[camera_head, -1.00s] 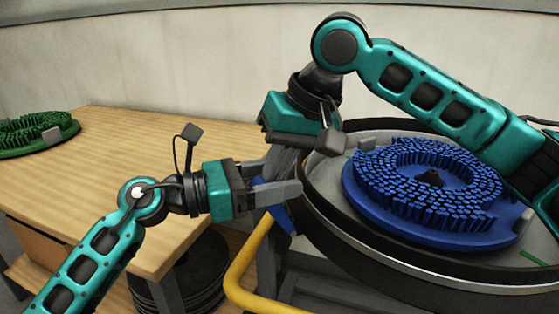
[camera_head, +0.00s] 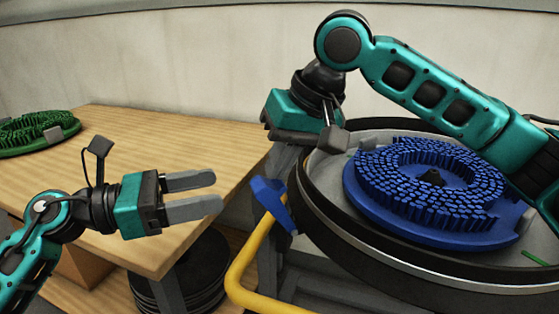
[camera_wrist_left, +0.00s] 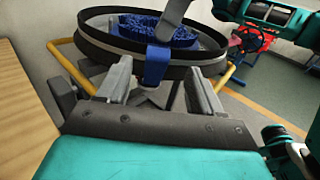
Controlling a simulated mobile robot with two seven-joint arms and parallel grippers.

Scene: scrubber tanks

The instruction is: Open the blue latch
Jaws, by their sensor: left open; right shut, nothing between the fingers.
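The blue latch (camera_head: 270,200) sticks out from the left side of the round tank (camera_head: 345,250), above the yellow rail. It also shows in the left wrist view (camera_wrist_left: 157,64), hanging at the near rim, between and beyond the fingers. My left gripper (camera_head: 205,193) is open and empty, to the left of the latch and apart from it. In the left wrist view its fingers (camera_wrist_left: 158,90) are spread. My right gripper (camera_head: 310,135) is beside the tank's back left rim, above and right of the latch. Its fingers are partly hidden in the head view.
A blue brush disc (camera_head: 430,240) lies in the tank. A yellow rail (camera_head: 245,270) curves below the latch. A wooden table (camera_head: 130,145) stands at left with a green brush disc (camera_head: 60,122). Dark discs (camera_head: 195,270) are stacked beneath it. The space between left gripper and latch is clear.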

